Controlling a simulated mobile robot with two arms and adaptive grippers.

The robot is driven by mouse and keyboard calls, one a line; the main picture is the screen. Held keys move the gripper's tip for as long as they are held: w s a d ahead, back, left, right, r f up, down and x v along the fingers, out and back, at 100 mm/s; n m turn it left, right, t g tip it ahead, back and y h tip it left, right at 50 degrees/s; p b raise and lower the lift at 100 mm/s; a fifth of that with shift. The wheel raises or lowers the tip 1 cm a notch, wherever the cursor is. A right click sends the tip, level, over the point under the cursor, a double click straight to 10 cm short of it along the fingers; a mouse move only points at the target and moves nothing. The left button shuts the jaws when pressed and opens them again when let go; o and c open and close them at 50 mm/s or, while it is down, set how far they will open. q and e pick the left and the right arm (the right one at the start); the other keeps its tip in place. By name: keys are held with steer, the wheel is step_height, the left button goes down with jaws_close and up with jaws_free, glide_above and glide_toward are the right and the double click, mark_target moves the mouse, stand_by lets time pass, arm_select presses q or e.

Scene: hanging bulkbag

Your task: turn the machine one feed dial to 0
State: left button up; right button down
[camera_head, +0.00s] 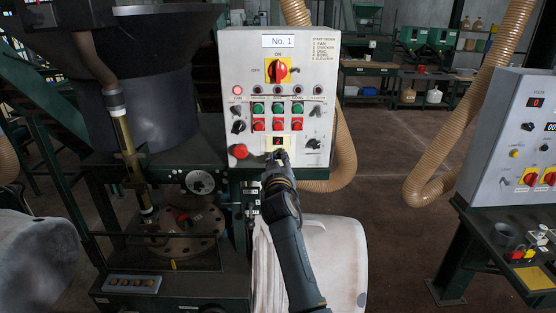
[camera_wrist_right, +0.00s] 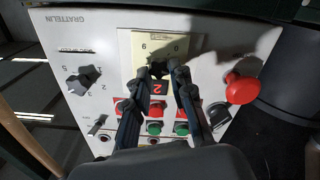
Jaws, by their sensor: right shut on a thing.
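The No. 1 control panel (camera_head: 290,85) stands upright in front of me. Its cream feed plate (camera_head: 267,146) sits low in the middle, with a small red-on-dark display (camera_head: 278,141). In the right wrist view, which is upside down, the display (camera_wrist_right: 158,88) seems to read 2. The dark feed dial (camera_wrist_right: 158,69) is on the cream plate beside it. My right gripper (camera_head: 279,156) reaches up to this plate and hides the dial in the head view. In the wrist view its fingers (camera_wrist_right: 160,70) are shut on the dial from both sides. My left gripper is not in view.
A red mushroom button (camera_head: 239,151) is left of the dial; it shows large in the wrist view (camera_wrist_right: 240,88). Black selector knobs and red and green buttons surround the plate. A ribbed hose (camera_head: 345,150) hangs at the panel's right. A second panel (camera_head: 510,140) stands far right.

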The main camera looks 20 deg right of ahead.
steer(key=shift+n, duration=0.3)
steer(key=shift+n, duration=0.5)
steer(key=n, duration=0.3)
steer(key=n+p, duration=0.1)
steer(key=n, duration=0.3)
steer(key=shift+f+n, duration=0.1)
steer(key=shift+n, duration=0.2)
steer(key=shift+n+p, duration=0.6)
steer(key=shift+n, duration=0.8)
steer(key=c, duration=1.4)
jaws_free()
steer(key=shift+w, duration=0.1)
steer(key=shift+o, duration=1.3)
steer(key=shift+d+f, duration=0.1)
